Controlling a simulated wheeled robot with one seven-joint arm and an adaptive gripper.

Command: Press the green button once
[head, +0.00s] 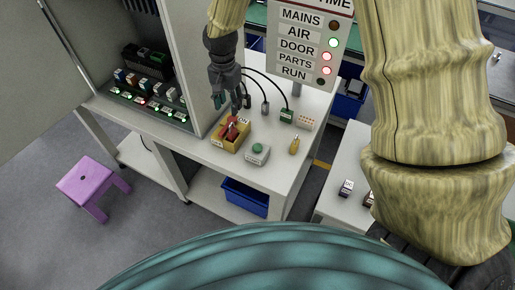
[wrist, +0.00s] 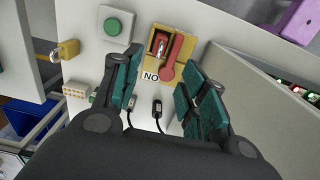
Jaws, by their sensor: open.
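The green button (head: 258,148) is a round green cap on a pale square box, on the white table near its front edge. It also shows in the wrist view (wrist: 114,26), at the upper left, in front of my gripper and clear of the fingers. My gripper (head: 238,104) is above the table, behind and left of the button. In the wrist view my gripper (wrist: 158,88) is open and empty, with its fingers pointing toward a yellow box with a red lever (wrist: 165,50). A "NO" label lies at the box's near edge.
A yellow padlock (wrist: 68,49) and a connector block (wrist: 76,90) lie on the table beside the button. Black cables run behind. A status sign (head: 306,45) stands at the back, a grey cabinet wall (head: 196,70) at left. A purple stool (head: 92,182) is on the floor.

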